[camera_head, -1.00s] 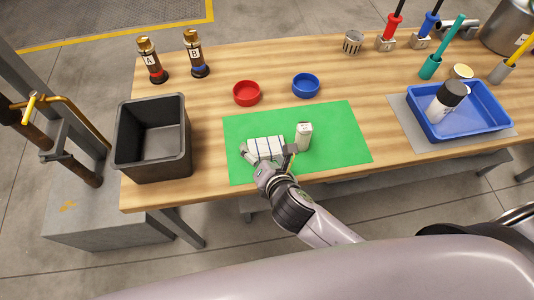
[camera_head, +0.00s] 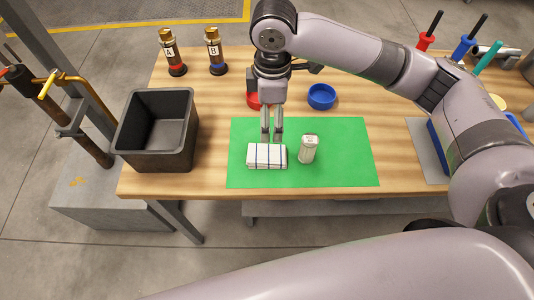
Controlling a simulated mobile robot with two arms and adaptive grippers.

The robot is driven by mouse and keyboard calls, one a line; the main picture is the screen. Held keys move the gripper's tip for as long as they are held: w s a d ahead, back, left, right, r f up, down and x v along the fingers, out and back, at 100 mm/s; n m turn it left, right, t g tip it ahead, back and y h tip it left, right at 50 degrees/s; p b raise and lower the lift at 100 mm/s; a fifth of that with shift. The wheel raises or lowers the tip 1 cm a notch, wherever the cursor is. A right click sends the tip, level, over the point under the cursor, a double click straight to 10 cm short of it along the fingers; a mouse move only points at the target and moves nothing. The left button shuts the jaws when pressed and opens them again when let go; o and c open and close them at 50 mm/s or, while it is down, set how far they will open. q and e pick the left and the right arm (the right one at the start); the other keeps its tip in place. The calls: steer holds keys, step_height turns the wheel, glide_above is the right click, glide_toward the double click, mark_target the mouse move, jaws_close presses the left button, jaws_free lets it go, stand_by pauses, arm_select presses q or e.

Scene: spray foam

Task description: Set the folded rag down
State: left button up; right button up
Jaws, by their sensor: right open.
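The folded rag (camera_head: 260,163), white with dark blue stripes, lies flat on the left part of the green mat (camera_head: 345,165). My right gripper (camera_head: 271,138) points down just behind the rag's far edge. Its two fingers are open with a small gap and nothing between them. I cannot tell whether the fingertips touch the rag. My left gripper is not in view.
A small white container (camera_head: 308,149) stands right of the rag. A black bin (camera_head: 155,134) is at the left. A red dish (camera_head: 253,100), partly hidden by my gripper, and a blue dish (camera_head: 321,96) sit behind the mat. My arm covers much of the right side.

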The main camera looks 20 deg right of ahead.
steer(key=p, duration=0.1)
glide_above(270, 154)
steer(key=f, duration=1.1)
steer(key=shift+s+f, duration=0.25)
steer(key=shift+w+f+p, duration=0.15)
steer(key=shift+f+p, duration=0.2)
steer(key=shift+f, duration=1.05)
steer(key=shift+w+f+p, duration=0.1)
steer(key=shift+f+p, duration=0.2)
steer(key=shift+f, duration=1.05)
steer(key=c, duration=1.3)
steer(key=shift+r, duration=0.1)
